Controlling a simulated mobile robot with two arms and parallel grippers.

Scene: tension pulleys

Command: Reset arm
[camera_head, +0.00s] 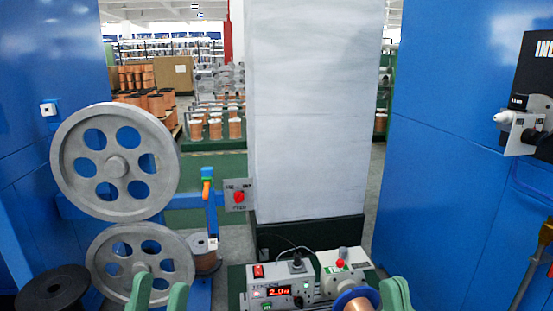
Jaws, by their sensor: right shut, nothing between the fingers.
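A large grey pulley wheel (75,180) with round holes stands at the left, and a second grey pulley (185,277) sits below it. A tension unit (280,289) with a red display reading 2.0 stands at the bottom centre. My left gripper (159,296) shows at the bottom edge as two green fingers with a gap between them, in front of the lower pulley. It is open and nothing shows between its fingers. My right gripper (396,293) shows its green fingertips together at the bottom edge, right of a copper spool (357,301). It is shut and empty.
A control box with a red knob (238,195) is mounted beside the upper pulley. A small copper spool (206,262) and a black reel (52,290) stand low at the left. A white pillar (310,120) rises behind the tension unit. A blue panel (445,180) closes the right side.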

